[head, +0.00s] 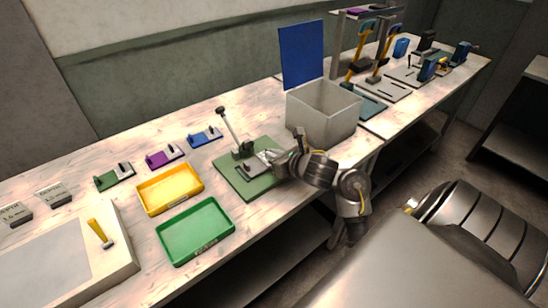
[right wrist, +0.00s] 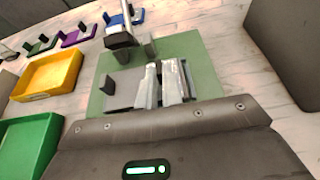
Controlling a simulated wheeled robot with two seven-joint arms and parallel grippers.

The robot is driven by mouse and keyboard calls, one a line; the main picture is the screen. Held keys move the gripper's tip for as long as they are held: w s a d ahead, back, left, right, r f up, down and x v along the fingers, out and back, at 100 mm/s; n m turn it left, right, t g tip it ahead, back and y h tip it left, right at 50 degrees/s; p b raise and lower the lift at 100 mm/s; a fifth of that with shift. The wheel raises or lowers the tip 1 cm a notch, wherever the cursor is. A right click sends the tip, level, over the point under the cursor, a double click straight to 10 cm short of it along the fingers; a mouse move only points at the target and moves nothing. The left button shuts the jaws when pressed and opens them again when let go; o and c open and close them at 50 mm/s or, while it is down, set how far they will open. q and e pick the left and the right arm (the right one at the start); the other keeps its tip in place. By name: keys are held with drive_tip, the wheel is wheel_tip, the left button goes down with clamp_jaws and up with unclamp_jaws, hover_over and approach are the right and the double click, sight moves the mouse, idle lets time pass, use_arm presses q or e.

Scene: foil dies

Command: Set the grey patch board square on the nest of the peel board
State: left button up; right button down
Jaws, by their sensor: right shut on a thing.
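The peel board is a green plate (head: 228,178) near the bench's front edge, with a dark stand and a tilted lever (head: 228,126) at its back. It also shows in the right wrist view (right wrist: 195,48). The grey patch board (right wrist: 124,86) is a small flat plate with a black block at its left end, over the middle of the green plate. My right gripper (right wrist: 166,82) is shut on the grey patch board; its fingers hide the part they hold. In the head view the gripper (head: 268,157) reaches in from the right. Whether the board touches the nest, I cannot tell.
A grey bin (head: 322,112) with a blue panel stands close right of the peel board. Yellow (head: 170,188) and green (head: 195,231) trays lie to the left. Green (head: 114,177), purple (head: 165,156) and blue (head: 204,136) patch boards lie behind them.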

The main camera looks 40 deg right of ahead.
drive_tip(key=shift+f, duration=0.25)
drive_tip(key=shift+f+b, duration=0.25)
drive_tip(key=shift+b, duration=0.05)
drive_tip(key=c, duration=1.6)
unclamp_jaws()
drive_tip(key=shift+r, duration=0.1)
drive_tip(key=shift+o, duration=0.2)
